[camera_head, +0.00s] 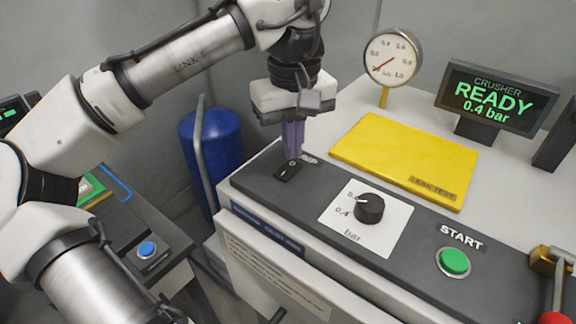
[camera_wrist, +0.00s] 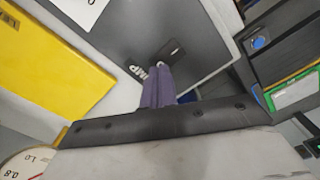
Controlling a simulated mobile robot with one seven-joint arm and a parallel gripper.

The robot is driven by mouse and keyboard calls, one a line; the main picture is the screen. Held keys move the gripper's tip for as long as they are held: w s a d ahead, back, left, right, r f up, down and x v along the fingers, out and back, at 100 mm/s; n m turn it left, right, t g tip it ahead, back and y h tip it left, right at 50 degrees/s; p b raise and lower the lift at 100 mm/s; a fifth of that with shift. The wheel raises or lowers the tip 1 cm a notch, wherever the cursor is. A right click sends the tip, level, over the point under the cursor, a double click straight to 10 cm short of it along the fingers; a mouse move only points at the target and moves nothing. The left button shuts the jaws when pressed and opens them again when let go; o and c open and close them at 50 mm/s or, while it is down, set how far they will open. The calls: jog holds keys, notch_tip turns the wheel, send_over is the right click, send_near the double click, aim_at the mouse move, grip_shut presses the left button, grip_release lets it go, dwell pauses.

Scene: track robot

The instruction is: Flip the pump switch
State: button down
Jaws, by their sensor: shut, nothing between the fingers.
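The pump switch (camera_head: 287,172) is a small black rocker on a dark panel strip at the panel's left end.
A black knob (camera_head: 369,208), a green START button (camera_head: 454,262) and a yellow plate (camera_head: 405,158) lie to the right. A gauge (camera_head: 393,57) and a screen reading "READY 0.4 bar" (camera_head: 497,97) stand behind. A blue cylinder (camera_head: 212,140) stands left of the bench.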

aim_at(293, 163)
jog(key=shift+f+b, duration=0.45)
jog(key=shift+f, duration=0.4)
jog(key=shift+r, duration=0.1)
notch_tip(293, 163, up, 7)
jog(key=p, duration=0.7)
dwell(0.4)
